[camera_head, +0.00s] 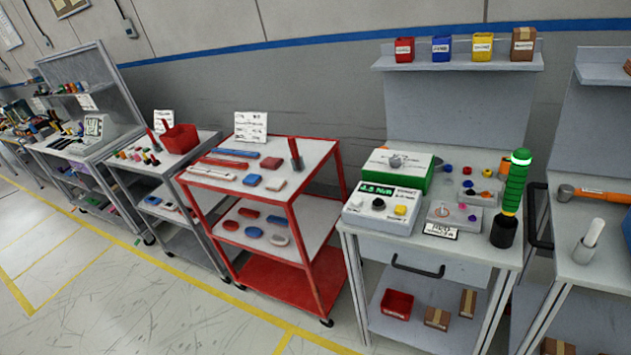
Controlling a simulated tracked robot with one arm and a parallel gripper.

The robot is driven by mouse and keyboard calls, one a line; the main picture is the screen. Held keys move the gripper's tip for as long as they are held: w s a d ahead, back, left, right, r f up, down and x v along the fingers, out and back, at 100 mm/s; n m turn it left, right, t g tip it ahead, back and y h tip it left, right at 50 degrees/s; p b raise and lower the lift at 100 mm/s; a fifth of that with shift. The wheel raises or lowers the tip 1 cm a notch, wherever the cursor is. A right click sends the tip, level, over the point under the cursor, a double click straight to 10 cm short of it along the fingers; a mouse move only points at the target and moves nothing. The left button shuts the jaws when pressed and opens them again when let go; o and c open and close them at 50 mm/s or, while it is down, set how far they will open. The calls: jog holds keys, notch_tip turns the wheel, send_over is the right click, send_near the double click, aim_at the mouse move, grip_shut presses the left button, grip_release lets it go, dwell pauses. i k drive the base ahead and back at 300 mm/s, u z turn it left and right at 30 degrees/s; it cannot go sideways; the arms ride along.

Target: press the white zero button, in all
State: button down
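The grey box with a lit green display (375,190) stands near the front left of the grey workbench (475,253) at the right. Its sloped face carries a black knob or button (378,204), a yellow button (400,210) to its right and a small pale, whitish button (357,201) to its left. The lettering is too small to read surely. My gripper does not show in this view, and nothing touches the box.
Behind the box is a green and white case (400,167). To its right are a panel with small coloured parts (454,216) and an upright green and black cylinder (513,190). A red cart (262,165) stands to the left. Open floor (130,300) lies at the front left.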

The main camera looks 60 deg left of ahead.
aim_at(356, 202)
jog(key=u, duration=0.65)
jog(key=i, duration=1.1)
jog(key=u, duration=0.85)
jog(key=k, duration=0.9)
jog(key=u, duration=0.15)
jog(key=i, duration=0.95)
jog(key=z, duration=0.1)
